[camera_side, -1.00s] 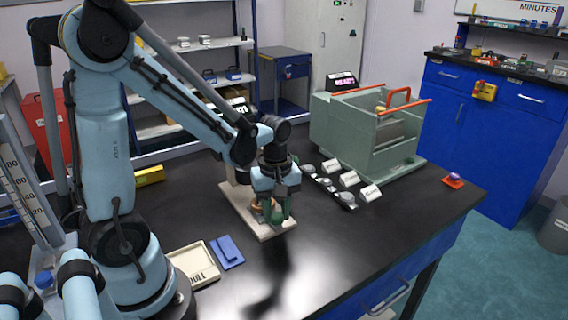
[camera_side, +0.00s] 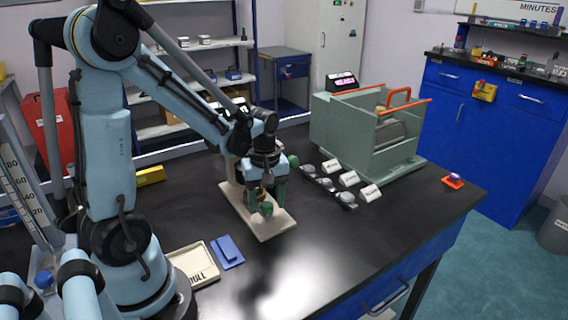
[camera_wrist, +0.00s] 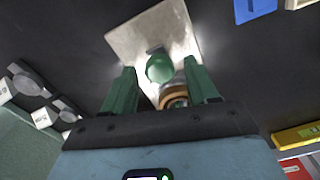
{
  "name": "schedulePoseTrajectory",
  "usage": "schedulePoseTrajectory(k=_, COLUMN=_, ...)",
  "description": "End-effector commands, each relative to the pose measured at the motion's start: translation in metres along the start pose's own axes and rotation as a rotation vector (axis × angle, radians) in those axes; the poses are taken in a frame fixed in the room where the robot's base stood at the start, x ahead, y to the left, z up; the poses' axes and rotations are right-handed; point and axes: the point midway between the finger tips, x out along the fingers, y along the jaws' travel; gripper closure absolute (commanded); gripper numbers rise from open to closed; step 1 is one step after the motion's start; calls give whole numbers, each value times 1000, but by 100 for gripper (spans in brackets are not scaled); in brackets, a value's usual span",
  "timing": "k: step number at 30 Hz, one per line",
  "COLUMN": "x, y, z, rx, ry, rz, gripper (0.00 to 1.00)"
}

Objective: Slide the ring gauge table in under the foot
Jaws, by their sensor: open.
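A beige base plate (camera_side: 272,228) of a small instrument lies on the black bench, and it also shows in the wrist view (camera_wrist: 180,25). My gripper (camera_side: 266,198) is over this plate with its green fingers apart. In the wrist view my gripper (camera_wrist: 162,88) has a brass-coloured round part (camera_wrist: 173,97) between its fingers, nearer the right one, with clear space to the left. A green ball knob (camera_wrist: 159,68) stands just ahead of that part. I cannot tell whether the fingers touch anything. The foot is not clearly visible; my wrist hides much of the instrument.
A grey-green open box with orange rails (camera_side: 365,133) stands behind to the right. A beige tray (camera_side: 194,265) and a blue block (camera_side: 227,251) lie to the left. The front right bench top is clear.

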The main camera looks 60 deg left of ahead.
Motion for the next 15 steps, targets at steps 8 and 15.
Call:
schedulePoseTrajectory(k=8, x=-11, y=0, z=0, rx=0, ry=0, rz=0, gripper=42)
schedulePoseTrajectory(k=15, x=-43, y=0, z=0, rx=0, ry=0, rz=0, gripper=42)
